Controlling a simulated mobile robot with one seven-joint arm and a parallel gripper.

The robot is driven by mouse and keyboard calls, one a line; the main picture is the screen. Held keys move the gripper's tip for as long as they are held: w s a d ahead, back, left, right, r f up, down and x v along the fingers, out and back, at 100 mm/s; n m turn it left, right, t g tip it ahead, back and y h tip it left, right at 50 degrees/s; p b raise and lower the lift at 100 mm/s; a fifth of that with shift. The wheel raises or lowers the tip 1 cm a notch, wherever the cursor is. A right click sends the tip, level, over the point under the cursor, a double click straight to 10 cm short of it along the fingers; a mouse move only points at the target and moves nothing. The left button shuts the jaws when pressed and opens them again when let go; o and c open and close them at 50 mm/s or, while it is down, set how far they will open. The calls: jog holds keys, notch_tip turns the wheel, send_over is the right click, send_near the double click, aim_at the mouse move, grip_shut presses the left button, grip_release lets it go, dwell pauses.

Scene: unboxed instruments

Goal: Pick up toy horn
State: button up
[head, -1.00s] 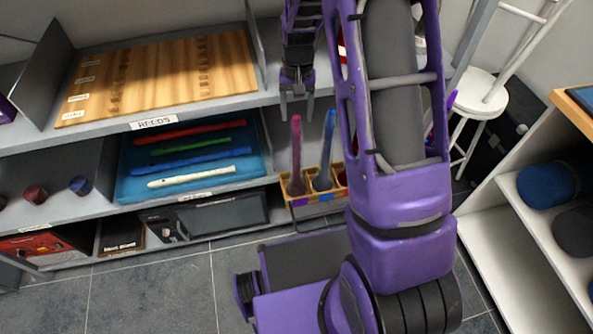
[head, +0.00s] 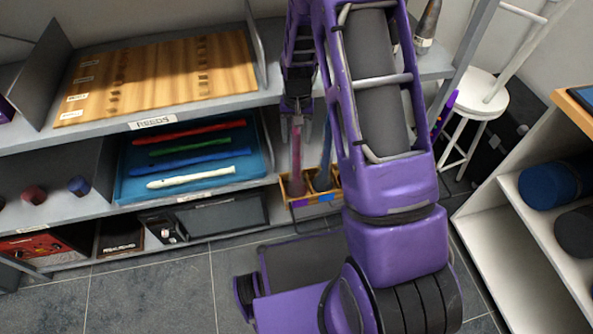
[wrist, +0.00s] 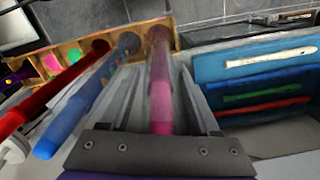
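A pink toy horn (head: 296,170) stands upright in a wooden crate (head: 299,192) beside the shelf. It also shows in the wrist view (wrist: 160,85), its narrow pink end toward the camera. My gripper (head: 297,118) is over the top of this horn. In the wrist view my gripper (wrist: 158,92) has one finger on each side of the pink horn, with gaps visible, so it is open around it. A blue toy horn (wrist: 78,110) and a red toy horn (wrist: 45,92) stand in the same crate. In the head view my arm hides the red one.
The shelf (head: 95,215) holds a blue tray (head: 130,185) with several recorders, close to the crate. Above is a shelf with a wooden board (head: 160,80). A white stool (head: 480,100) and a white shelf unit (head: 490,225) stand at the right.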

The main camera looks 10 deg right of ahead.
grip_shut()
dwell(1.2)
